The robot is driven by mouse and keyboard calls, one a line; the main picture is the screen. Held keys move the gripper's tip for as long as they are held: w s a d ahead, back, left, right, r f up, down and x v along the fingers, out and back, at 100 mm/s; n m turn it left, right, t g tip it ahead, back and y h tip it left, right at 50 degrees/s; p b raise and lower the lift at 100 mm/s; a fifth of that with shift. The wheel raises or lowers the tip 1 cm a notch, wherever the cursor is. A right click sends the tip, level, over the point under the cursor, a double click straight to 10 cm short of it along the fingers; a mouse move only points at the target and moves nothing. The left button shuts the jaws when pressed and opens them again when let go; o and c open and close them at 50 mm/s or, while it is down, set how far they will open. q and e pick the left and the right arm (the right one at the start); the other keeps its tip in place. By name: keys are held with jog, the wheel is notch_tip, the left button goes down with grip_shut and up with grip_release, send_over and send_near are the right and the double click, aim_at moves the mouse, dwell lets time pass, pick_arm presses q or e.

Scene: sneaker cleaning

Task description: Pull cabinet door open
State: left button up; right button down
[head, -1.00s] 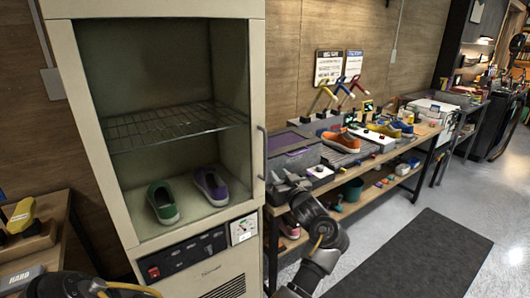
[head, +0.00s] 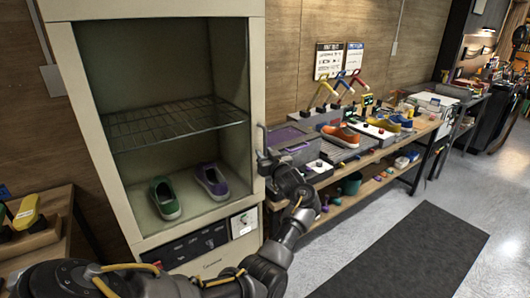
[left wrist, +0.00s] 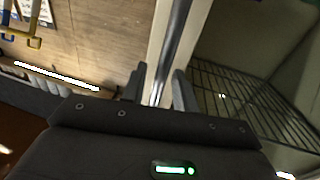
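The cream cabinet (head: 153,10) stands left of centre in the head view. Its front looks shut, with the inside visible through a clear pane. The upright metal handle (head: 262,136) is on the door's right edge; in the left wrist view the handle (left wrist: 173,48) runs down between my fingers. My left gripper (head: 265,158) is at the handle's lower part, its fingers (left wrist: 159,88) on either side of the bar with a small gap showing. Whether a finger touches the bar is unclear. My right gripper is out of view.
Inside the cabinet are a wire rack (head: 175,124), a green shoe (head: 165,197) and a purple shoe (head: 211,181). A workbench (head: 390,147) with shoes and tools stands close on the right. The floor by the dark mat (head: 410,255) is clear.

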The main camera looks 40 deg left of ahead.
pick_arm(q)
jog(key=shift+w+a, duration=0.1)
jog(key=shift+a, duration=0.1)
grip_shut()
jog(key=shift+d, duration=0.1)
